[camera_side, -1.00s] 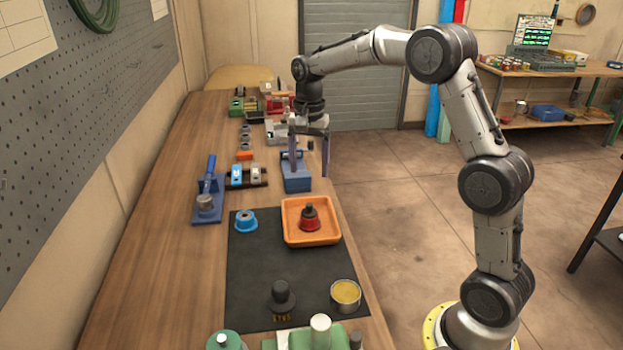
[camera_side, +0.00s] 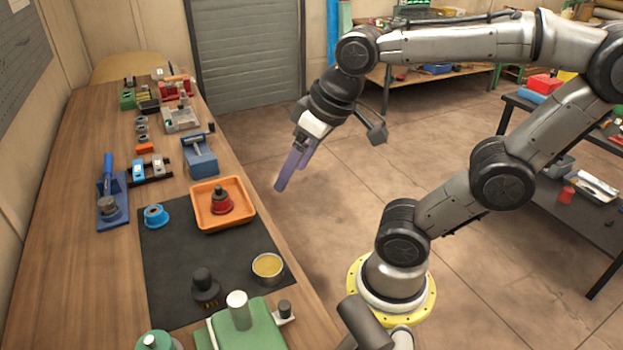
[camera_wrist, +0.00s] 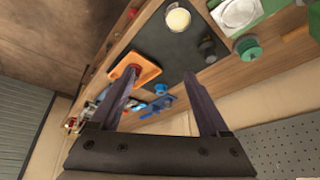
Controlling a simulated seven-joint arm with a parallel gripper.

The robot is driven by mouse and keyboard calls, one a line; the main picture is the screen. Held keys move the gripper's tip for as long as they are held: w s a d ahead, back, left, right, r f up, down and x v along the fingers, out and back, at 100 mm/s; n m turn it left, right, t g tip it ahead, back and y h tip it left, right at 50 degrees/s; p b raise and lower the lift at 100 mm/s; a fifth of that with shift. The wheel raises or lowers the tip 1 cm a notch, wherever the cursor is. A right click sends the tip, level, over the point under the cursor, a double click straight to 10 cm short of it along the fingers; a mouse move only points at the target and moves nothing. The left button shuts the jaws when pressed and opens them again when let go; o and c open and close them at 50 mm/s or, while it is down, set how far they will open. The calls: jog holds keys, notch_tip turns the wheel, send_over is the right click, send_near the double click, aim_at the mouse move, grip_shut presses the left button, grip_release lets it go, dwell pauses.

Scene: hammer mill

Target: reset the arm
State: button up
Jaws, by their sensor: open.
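My gripper (camera_side: 291,170) hangs in the air past the right edge of the workbench, above the bare floor, with its fingers pointing down and left. In the wrist view the two fingers of my gripper (camera_wrist: 165,92) stand wide apart with nothing between them. My arm reaches up from its yellow base ring and is bent well back to the right. The workbench (camera_side: 75,270) lies to the left of my gripper, and nothing on it is touched.
On the bench, an orange tray (camera_side: 243,215) holds a red-based part (camera_side: 221,201). A black mat (camera_side: 180,250) carries a blue ring (camera_side: 156,216), a tin (camera_side: 268,267) and a dark knobbed tool (camera_side: 205,285). A blue vise (camera_side: 200,157) stands near the right edge. The floor (camera_side: 330,225) is open.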

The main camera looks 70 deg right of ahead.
jog(key=shift+s+a+f+n+t, duration=0.15)
jog(key=shift+s+f+n, duration=0.3)
jog(key=shift+s, duration=0.3)
jog(key=shift+s+a+f+n+t, duration=0.15)
jog(key=shift+s+f+n, duration=0.25)
jog(key=shift+s, duration=0.35)
